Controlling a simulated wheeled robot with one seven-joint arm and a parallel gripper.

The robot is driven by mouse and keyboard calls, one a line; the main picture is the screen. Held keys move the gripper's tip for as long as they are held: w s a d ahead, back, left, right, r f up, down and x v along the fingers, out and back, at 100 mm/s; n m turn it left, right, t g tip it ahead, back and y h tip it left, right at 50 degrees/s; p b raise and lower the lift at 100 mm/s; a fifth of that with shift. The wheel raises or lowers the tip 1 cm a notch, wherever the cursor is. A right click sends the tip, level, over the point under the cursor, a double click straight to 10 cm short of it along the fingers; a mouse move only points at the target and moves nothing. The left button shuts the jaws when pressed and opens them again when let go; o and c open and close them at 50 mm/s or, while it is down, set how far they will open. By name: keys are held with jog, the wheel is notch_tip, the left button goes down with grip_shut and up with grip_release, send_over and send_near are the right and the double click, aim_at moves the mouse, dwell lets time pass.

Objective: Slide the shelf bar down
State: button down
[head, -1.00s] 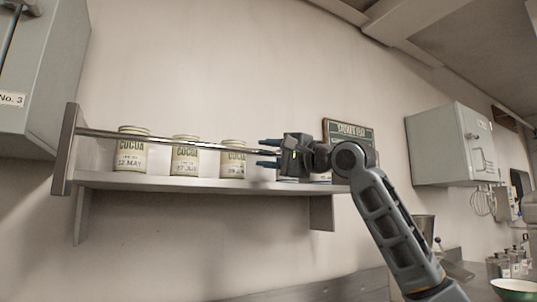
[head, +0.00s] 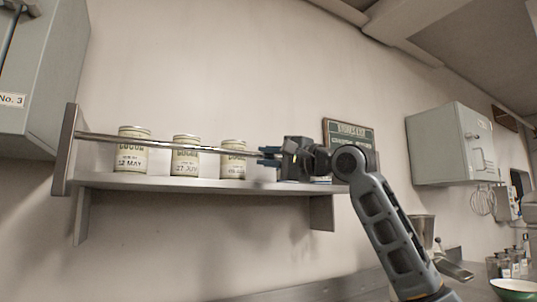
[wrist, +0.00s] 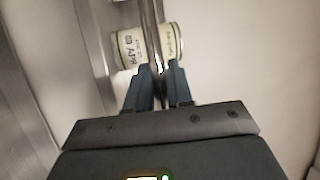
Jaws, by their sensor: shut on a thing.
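The shelf bar (head: 160,145) is a thin metal rod across the front of the wall shelf (head: 210,185), sloping slightly down to the right in the head view. Its left end meets the shelf's left end post (head: 65,150); its right end is hidden behind my gripper. My gripper (head: 263,156) is shut on the bar toward its right part. The wrist view shows the bar (wrist: 152,25) running between the fingers (wrist: 158,88). The bar crosses in front of the upper half of the cans, above the shelf board.
Several cocoa cans stand on the shelf behind the bar, including a left can (head: 133,150), a middle can (head: 185,156) and a right can (head: 233,160). Grey cabinets are at the left (head: 35,85) and right (head: 450,145).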

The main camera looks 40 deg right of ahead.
notch_tip(320, 180, down, 8)
jog(key=shift+r, duration=0.1)
dwell(0.4)
jog(key=c, duration=1.1)
grip_release()
jog(key=a+v, duration=0.1)
jog(key=v, duration=0.6)
jog(key=shift+s+d+p, duration=0.35)
jog(key=shift+s+d, duration=0.1)
jog(key=shift+d, duration=0.1)
